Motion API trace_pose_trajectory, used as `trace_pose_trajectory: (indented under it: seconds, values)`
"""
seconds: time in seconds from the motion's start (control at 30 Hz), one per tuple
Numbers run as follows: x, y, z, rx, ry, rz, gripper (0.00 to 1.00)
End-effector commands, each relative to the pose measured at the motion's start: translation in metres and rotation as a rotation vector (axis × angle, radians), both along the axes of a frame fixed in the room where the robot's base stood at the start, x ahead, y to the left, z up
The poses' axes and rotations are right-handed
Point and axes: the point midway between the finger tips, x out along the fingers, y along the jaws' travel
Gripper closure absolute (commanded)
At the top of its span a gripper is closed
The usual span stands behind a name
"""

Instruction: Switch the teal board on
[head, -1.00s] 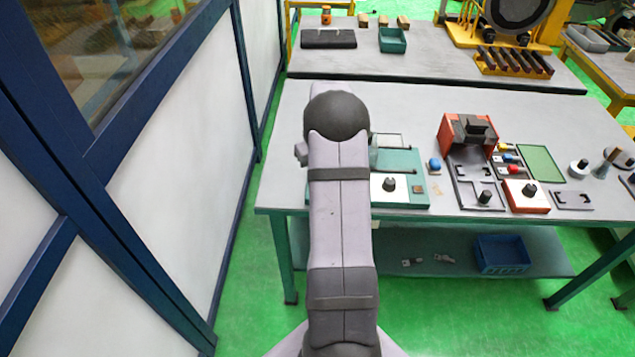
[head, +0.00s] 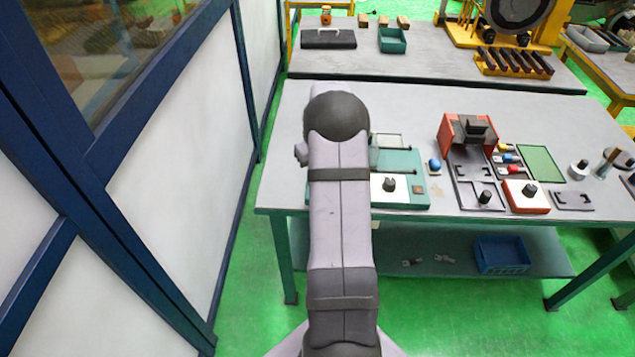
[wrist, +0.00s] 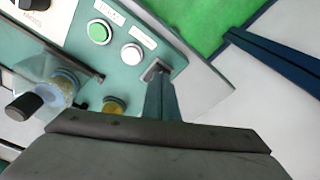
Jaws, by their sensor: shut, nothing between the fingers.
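The teal board (head: 408,162) lies at the table's left front in the head view, partly hidden by my arm. A white panel with a black knob (head: 389,184) is on it. In the wrist view the teal board (wrist: 128,84) carries a green button (wrist: 98,32) and a white button (wrist: 132,54), each beside a small label. My gripper (wrist: 158,74) is shut and empty. Its fingertips are at a small square fitting near the board's edge, beside the white button. They cover most of that fitting, so its position and any contact cannot be told. The head view hides my gripper.
A dark-ended handle with a clear cylinder (wrist: 50,92) and a brass-coloured part (wrist: 114,105) stand close left of my gripper. A blue knob (head: 434,164) and an orange fixture (head: 455,135) stand right of the board. The table (head: 285,150) is bare left of my arm.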

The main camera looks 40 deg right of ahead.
Motion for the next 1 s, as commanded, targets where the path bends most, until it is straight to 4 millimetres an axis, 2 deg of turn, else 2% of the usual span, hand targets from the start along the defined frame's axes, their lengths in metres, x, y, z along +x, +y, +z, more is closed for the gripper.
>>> trace_pose_trajectory:
  seconds: [1.0]
  values:
    - [-0.0001,0.0,-0.0052,0.0,0.0,0.0,1.0]
